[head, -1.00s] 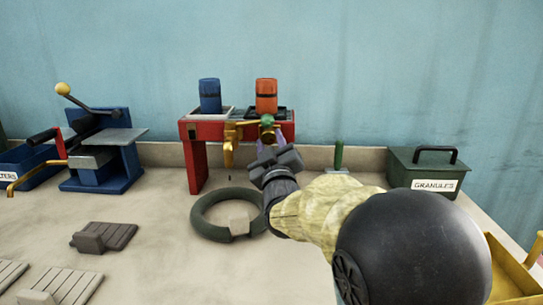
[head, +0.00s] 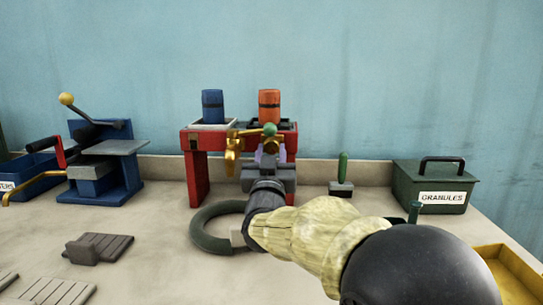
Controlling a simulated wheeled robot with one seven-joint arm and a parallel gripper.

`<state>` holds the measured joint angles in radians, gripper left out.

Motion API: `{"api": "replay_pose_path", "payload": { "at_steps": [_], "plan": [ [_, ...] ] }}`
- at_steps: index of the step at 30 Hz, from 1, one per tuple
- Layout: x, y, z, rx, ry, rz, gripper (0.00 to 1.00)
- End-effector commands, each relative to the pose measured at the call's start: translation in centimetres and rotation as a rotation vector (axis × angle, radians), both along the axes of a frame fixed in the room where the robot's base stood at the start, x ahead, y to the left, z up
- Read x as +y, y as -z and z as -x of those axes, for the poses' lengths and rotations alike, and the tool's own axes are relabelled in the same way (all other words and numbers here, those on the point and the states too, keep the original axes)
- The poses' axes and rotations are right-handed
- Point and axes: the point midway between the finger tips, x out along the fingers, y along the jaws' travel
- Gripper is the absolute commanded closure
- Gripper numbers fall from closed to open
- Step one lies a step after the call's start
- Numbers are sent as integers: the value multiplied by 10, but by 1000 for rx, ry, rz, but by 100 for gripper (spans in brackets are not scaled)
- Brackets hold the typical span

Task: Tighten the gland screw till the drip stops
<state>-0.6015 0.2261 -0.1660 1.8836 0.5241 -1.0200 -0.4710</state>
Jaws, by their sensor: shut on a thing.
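A red stand (head: 197,165) at the back middle carries brass taps (head: 232,147). A green ball (head: 269,129) tops the lever of the right tap. My gripper (head: 270,153) is at the front of the right tap, just below the green ball. Its purple fingertips are shut on a small part there, which I take for the gland screw; the gripper largely hides it. I make out no drop under the left tap's spout.
A blue can (head: 213,107) and an orange can (head: 269,106) stand on the red stand. A dark green ring (head: 215,226) lies in front. A green-handled tool (head: 342,175) and a granules box (head: 433,187) are right; a blue press (head: 102,165) is left.

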Motion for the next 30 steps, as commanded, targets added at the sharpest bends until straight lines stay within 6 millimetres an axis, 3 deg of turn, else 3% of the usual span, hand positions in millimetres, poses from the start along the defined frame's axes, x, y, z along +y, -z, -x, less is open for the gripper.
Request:
{"api": "replay_pose_path", "payload": {
  "at_steps": [6,7,10,22,30],
  "plan": [
    [1,0,0,1,-1,2,87],
    [1,0,1,1,-1,2,60],
    [1,0,1,0,-1,2,43],
    [0,2,4,1,0,2,43],
    [1,14,36,2,-1,3,43]
  ]
}}
